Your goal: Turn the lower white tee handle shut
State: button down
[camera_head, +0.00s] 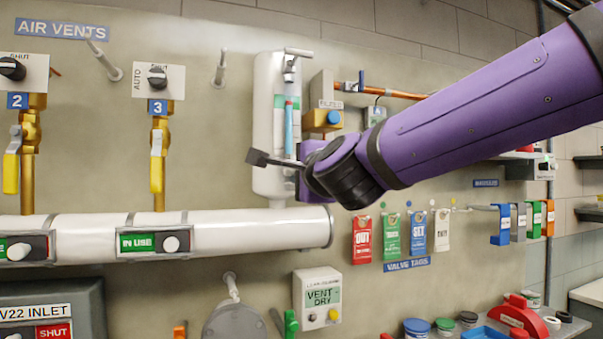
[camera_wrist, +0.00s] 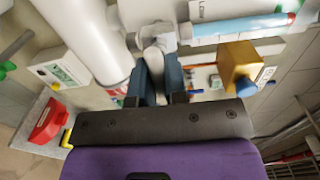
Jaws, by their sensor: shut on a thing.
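The lower white tee handle (camera_wrist: 153,57) shows in the wrist view at the foot of the white fitting. My gripper (camera_wrist: 157,75) is shut on it, with one dark finger on each side.
A fat white pipe (camera_head: 225,232) runs below my gripper. A brass block (camera_head: 322,118) with a blue knob sits close at the right. Valve tags (camera_head: 391,235) hang lower right, and a vent box (camera_head: 318,297) is below. The wall left of the cylinder is fairly clear.

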jog(key=c, duration=1.1)
grip_release()
jog(key=shift+c, duration=0.2)
jog(key=v, duration=1)
jog(key=shift+s, duration=0.4)
jog(key=shift+d, duration=0.2)
jog(key=s+d+f+n+g+h, duration=0.2)
jog(key=s+d+f+n+g, duration=0.4)
jog(key=d+f, duration=0.4)
jog(key=s+d+f+n+g+h, duration=0.3)
jog(key=s+d+f+n+g, duration=0.3)
jog(key=s+d+f+n, duration=0.3)
jog(key=d+f, duration=0.2)
jog(key=d, duration=0.1)
jog(key=shift+d, duration=0.4)
